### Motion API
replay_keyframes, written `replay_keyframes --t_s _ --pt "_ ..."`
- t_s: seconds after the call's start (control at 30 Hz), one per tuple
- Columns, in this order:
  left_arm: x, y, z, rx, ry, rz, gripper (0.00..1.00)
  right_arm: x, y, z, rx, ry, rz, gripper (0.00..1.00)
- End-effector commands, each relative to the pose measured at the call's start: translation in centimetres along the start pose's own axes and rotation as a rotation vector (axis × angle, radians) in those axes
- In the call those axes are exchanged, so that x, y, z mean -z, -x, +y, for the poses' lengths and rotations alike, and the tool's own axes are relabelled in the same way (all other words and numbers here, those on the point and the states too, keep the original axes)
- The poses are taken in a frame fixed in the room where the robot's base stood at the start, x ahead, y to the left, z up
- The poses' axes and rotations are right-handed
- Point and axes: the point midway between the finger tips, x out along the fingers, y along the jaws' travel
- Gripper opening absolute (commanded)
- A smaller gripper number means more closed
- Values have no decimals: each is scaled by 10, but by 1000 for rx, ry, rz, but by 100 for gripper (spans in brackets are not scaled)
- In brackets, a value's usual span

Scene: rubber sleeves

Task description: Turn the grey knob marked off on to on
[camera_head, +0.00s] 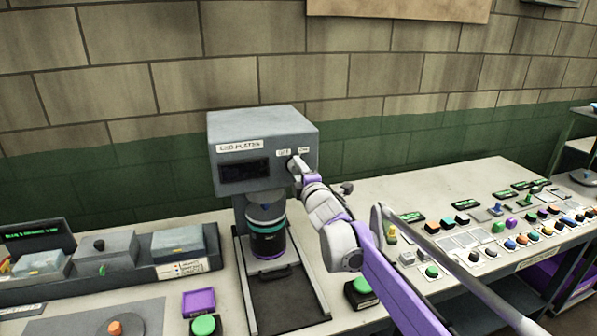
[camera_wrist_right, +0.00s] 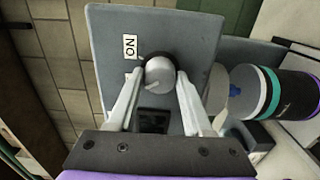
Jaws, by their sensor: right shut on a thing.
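The grey knob (camera_wrist_right: 160,73) sits on the front of a grey machine head and has a dark base ring. Its pointer line is too faint for me to tell its setting. An ON label (camera_wrist_right: 130,46) lies beside it in the right wrist view; a second label is mostly hidden behind a finger. My right gripper (camera_wrist_right: 160,80) is shut on the knob, one pale finger on each side. In the head view the right gripper (camera_head: 295,168) reaches the upper right of the machine's front (camera_head: 228,133) and covers the knob. My left gripper is not in view.
A black canister with teal and purple bands (camera_head: 267,238) stands under the machine head. A dark display (camera_head: 244,171) is left of the knob. A bench (camera_head: 385,188) with several coloured buttons spreads right. Green buttons (camera_head: 205,325) and a purple tray (camera_head: 198,302) are at the front.

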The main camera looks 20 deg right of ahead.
Motion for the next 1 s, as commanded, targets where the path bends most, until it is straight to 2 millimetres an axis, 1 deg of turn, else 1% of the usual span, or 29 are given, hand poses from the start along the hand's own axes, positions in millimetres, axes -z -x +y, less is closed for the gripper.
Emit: replay_keyframes --t_s 0.17,0.37,1.0 --pt "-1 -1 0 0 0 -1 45 0 0 0 -1 -33 1 0" --pt "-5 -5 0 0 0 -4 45 0 0 -1 0 -137 1 0" --pt "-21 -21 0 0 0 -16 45 0 0 -1 -1 -716 2 0"
